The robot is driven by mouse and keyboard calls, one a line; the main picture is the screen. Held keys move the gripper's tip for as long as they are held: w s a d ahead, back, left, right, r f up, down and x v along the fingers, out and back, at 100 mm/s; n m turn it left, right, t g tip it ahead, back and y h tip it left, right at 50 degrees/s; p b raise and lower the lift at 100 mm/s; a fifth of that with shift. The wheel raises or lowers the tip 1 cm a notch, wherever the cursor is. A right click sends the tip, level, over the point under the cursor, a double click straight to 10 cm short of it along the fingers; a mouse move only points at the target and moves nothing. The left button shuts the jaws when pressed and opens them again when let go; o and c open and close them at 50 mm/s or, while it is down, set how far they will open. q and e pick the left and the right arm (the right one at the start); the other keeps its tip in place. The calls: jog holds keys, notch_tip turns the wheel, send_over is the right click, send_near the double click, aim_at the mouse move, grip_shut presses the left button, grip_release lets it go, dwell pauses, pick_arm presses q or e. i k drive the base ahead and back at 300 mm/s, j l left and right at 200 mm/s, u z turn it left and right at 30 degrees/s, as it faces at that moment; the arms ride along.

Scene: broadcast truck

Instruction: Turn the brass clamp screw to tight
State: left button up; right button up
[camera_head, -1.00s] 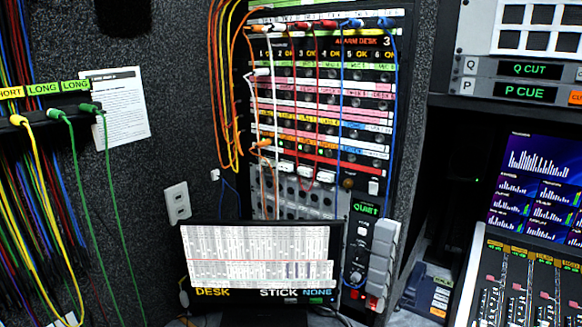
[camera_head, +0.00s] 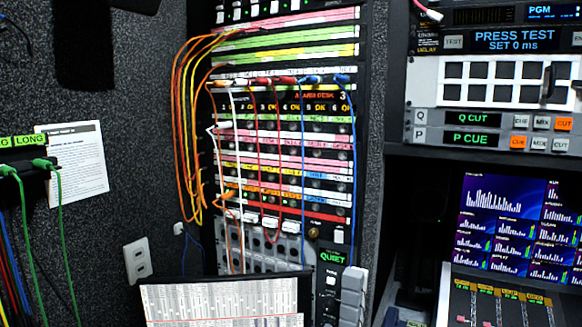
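A small round brass-coloured knob (camera_head: 313,234) shows at the lower right of the patch rack, just above the QUIET panel. It may be the brass clamp screw, but it is too small to tell, and so is how tight it is. Neither of my grippers is in view.
The patch rack (camera_head: 285,178) has orange, yellow, white, red and blue cords hanging across its front. A monitor (camera_head: 225,300) stands below it, with the QUIET panel (camera_head: 332,258) beside it. A Q CUT/P CUE unit (camera_head: 478,118) and a fader desk (camera_head: 500,305) are at right.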

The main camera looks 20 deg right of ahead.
aim_at(314, 232)
jog(key=k+z, duration=0.2)
jog(key=z, duration=0.25)
jog(key=k+l+z, duration=0.15)
jog(key=z, duration=0.3)
